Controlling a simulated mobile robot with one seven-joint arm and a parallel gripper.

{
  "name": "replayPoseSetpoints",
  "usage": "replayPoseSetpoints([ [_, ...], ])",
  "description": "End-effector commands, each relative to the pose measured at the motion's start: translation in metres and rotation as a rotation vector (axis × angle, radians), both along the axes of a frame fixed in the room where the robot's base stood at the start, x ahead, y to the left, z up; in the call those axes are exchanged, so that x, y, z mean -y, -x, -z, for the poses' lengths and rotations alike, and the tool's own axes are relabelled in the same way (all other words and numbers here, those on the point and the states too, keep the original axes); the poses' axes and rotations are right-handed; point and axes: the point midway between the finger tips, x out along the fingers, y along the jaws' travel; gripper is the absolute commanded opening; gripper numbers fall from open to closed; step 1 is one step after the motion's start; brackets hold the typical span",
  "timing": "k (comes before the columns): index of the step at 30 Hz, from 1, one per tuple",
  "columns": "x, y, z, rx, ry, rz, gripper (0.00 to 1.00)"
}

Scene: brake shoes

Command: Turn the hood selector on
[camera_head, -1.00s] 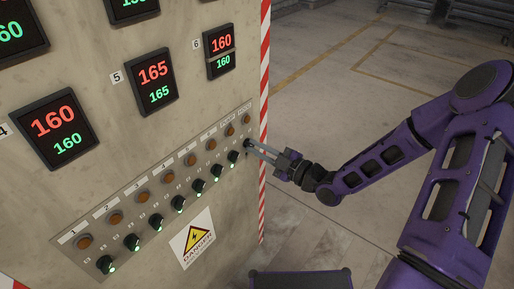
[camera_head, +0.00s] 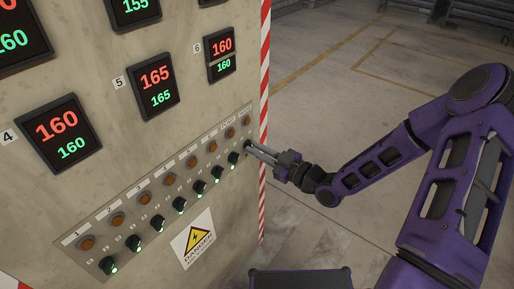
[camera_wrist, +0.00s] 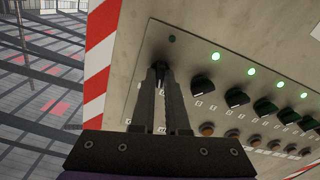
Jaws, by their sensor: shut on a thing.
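The hood selector (camera_wrist: 159,48) is a black knob at the end of the selector row, by the striped panel edge. In the wrist view it shows partly between my fingertips, which hide much of it. The small lamp (camera_wrist: 172,38) beside it is dark. My gripper (camera_wrist: 159,70) is shut on the knob, with a finger on either side. In the head view my gripper (camera_head: 250,147) reaches the right end of the row from the right. The knob's exact angle is hard to read.
Several other black selectors (camera_wrist: 237,98) with lit green lamps (camera_wrist: 252,71) run along the row close to my fingers. Orange lamps (camera_head: 231,133) sit above them in the head view. A red-and-white strip (camera_head: 264,100) marks the panel edge. Open floor (camera_head: 330,90) lies to the right.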

Motion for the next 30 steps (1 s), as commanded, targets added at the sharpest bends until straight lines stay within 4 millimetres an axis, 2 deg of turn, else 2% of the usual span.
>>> replayPoseSetpoints([
  [18,0.0007,0.0003,-0.0005,-0.464,-0.360,0.002,0.00],
  [30,0.0006,0.0004,0.0004,-0.713,-0.552,0.002,0.00],
])
